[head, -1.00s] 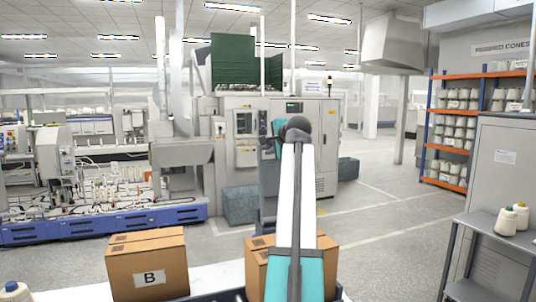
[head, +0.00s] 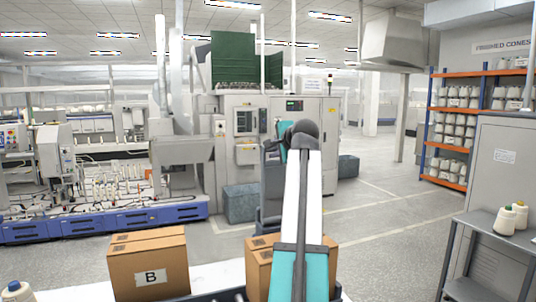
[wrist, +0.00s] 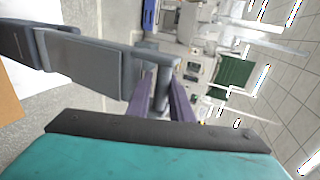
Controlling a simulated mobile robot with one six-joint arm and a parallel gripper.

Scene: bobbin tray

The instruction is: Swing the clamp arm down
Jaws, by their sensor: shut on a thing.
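In the wrist view, my gripper (wrist: 162,84) shows two purple fingers, shut on the round grey handle at the end of the clamp arm (wrist: 98,62). The clamp arm is a grey flat bar that runs from the upper left to this handle, with a crosswise rounded end. In the head view, a grey upright part (head: 272,172) shows just left of my arm and seems to belong to the clamp. My gripper is hidden behind my white and teal arm there, so its fingers cannot be seen.
A box marked B (head: 148,265) and a second cardboard box (head: 258,272) stand at the front, close to my arm. A grey side table (head: 490,222) with thread cones is at the right. Machines fill the back; open floor lies to the right.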

